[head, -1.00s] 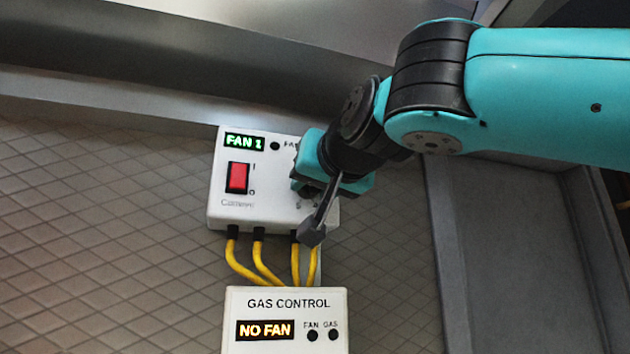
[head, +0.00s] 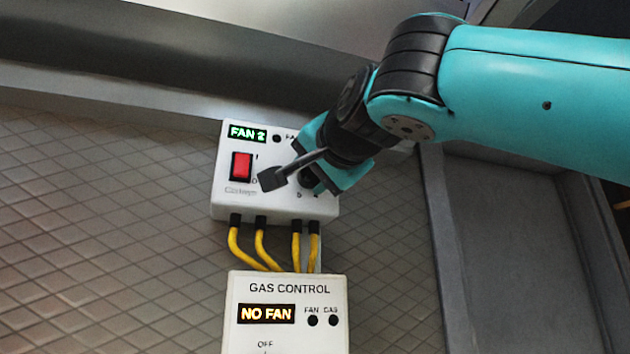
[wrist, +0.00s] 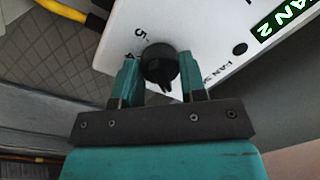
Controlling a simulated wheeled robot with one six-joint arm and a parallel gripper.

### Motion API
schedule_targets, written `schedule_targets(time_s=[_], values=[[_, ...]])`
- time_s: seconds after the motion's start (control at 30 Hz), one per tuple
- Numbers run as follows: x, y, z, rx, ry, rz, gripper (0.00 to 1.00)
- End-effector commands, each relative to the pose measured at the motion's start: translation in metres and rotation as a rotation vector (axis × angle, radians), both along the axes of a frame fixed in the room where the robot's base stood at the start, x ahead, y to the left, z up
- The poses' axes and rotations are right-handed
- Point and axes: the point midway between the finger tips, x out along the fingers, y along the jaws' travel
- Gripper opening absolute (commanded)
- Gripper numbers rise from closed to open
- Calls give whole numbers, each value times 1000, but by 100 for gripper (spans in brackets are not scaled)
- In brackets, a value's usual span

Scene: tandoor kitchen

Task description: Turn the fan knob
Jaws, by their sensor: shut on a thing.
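The fan control box (head: 226,201) is a white box on the tiled wall, with a red rocker switch (head: 241,167) and a green display (head: 247,133) reading FAN 2. In the wrist view the black fan knob (wrist: 159,64) sits between the two teal fingers of my gripper (wrist: 160,80), which is shut on it. The numbers 5 and 4 show beside the knob. In the head view my gripper (head: 315,170) covers the right part of the box, and the knob is mostly hidden behind it.
Below is a white gas control box (head: 290,278) with an amber display reading NO FAN. Yellow cables (head: 243,252) run between the two boxes. A grey metal ledge lies above, and a dark recessed panel (head: 510,245) stands at the right.

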Motion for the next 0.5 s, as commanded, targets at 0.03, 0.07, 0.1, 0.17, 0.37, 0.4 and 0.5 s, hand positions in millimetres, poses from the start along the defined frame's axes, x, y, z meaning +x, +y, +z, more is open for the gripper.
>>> schedule_targets(time_s=[0.03,0.07,0.1,0.17,0.37,0.4,0.5], values=[[0,0,-3,43,11,1,15],[0,1,-3,69,20,1,15],[0,1,-3,105,30,1,15],[0,1,-2,160,45,0,15],[0,1,-2,343,99,1,15],[0,1,-2,379,109,0,15],[0,1,-2,471,135,0,15]])
